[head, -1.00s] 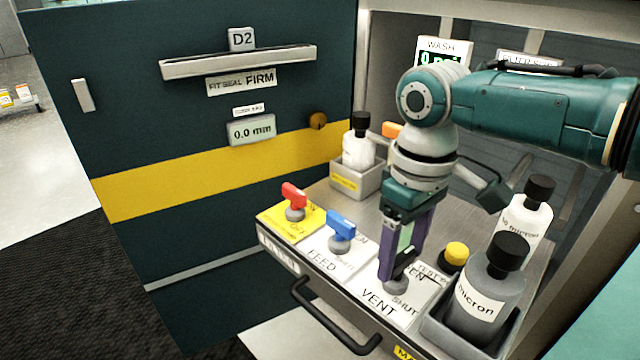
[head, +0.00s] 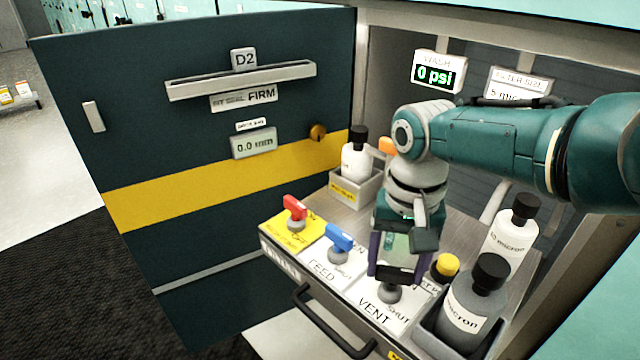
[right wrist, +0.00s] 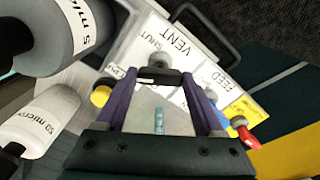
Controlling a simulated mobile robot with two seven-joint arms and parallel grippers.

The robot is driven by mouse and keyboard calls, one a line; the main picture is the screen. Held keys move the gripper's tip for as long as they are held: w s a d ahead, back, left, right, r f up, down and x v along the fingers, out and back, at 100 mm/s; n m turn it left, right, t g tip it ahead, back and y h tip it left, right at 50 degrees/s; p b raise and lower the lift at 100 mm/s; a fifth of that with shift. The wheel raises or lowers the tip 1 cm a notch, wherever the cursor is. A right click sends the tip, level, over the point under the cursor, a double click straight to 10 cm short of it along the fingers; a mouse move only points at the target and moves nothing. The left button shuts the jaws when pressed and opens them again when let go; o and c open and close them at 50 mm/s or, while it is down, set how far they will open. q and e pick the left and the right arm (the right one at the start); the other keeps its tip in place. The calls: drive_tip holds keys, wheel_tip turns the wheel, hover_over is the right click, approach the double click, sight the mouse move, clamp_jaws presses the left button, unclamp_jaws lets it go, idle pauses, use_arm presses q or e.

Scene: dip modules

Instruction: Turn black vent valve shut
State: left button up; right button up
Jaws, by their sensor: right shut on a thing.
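The black vent valve handle (head: 397,274) sits on a grey knob over the white VENT plate (head: 372,306). It lies roughly crosswise in the head view, between the purple fingers of my right gripper (head: 396,270). The right wrist view also shows the handle (right wrist: 157,74) between the fingertips of my right gripper (right wrist: 158,80), which is shut on it. The word SHUT is readable beside the knob; the OPEN label is mostly hidden by the gripper. My left gripper is in neither current view.
The blue feed valve (head: 339,238) and red valve (head: 295,208) stand to the left. A yellow button (head: 446,265) is close on the right. A grey bottle (head: 473,305) and a white bottle (head: 515,235) stand farther right. A black drawer handle (head: 330,325) is in front.

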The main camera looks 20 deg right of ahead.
sight(395, 269)
drive_tip(key=m, duration=0.3)
drive_tip(key=shift+m, duration=0.3)
drive_tip(key=shift+m+p, duration=0.3)
drive_tip(key=shift+m, duration=1.1)
drive_tip(key=o, duration=1.4)
drive_tip(key=shift+r, duration=0.1)
wheel_tip(395, 269, up, 10)
drive_tip(key=p, duration=0.9)
